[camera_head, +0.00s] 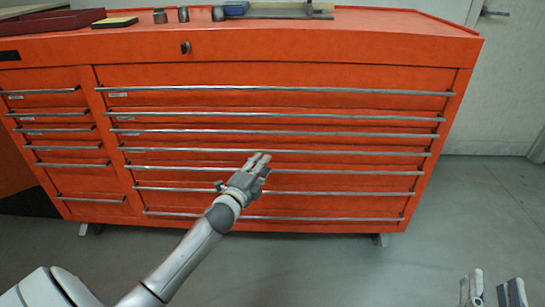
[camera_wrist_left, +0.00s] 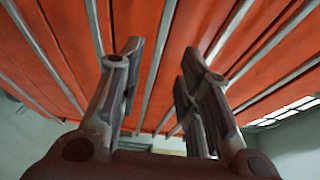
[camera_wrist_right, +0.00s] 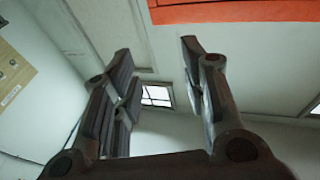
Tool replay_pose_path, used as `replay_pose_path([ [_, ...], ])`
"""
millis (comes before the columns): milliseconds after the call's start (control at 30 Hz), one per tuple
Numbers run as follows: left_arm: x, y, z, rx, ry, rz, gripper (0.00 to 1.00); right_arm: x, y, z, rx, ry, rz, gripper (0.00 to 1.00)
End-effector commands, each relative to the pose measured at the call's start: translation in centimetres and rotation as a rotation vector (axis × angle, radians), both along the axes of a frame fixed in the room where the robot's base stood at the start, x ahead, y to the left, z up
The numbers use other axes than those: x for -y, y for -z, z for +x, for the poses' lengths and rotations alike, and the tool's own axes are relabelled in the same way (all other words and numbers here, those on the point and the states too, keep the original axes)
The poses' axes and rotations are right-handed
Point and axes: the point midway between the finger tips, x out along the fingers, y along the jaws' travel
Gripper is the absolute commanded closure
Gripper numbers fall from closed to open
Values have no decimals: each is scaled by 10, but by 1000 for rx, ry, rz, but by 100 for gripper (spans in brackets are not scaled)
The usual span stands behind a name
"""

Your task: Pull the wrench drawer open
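A wide orange tool cabinet (camera_head: 270,75) has a stack of long drawers with silver bar handles, and a column of narrower drawers on its left. All its drawers look shut. The small drawer labels are too small to read, so I cannot tell which is the wrench drawer. My left gripper (camera_head: 260,163) is open in front of the lower long drawers. In the left wrist view its fingers (camera_wrist_left: 160,75) are apart, with a handle bar (camera_wrist_left: 157,65) seen between them; I cannot tell if they touch it. My right gripper (camera_head: 495,290) is open and empty at the lower right, away from the cabinet.
On the cabinet top are a dark red tray (camera_head: 50,22), a yellow-and-black block (camera_head: 114,22), small metal cylinders and a blue item (camera_head: 236,8). A pale door (camera_head: 505,80) stands at the right. The grey floor (camera_head: 360,275) in front is clear.

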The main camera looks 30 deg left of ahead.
Motion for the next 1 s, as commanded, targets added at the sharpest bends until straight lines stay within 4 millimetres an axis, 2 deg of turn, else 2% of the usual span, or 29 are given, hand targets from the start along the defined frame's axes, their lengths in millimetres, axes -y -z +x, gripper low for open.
replay_pose_path([
  [300, -8, 1, 45, 1, -1, -1, 68, -2, -47, -19, 282, -17, 79, 60],
  [500, -10, 2, 63, -1, -1, -1, 68, -1, -67, -33, 411, -23, 116, 60],
  [700, -11, 1, 70, -2, 0, -1, 68, 0, -76, -40, 466, -27, 131, 60],
  [967, -11, 1, 70, -2, 0, -1, 68, 0, -77, -41, 471, -27, 132, 60],
  [1000, -11, 1, 70, -2, 0, -1, 72, 0, -77, -41, 471, -27, 132, 60],
])
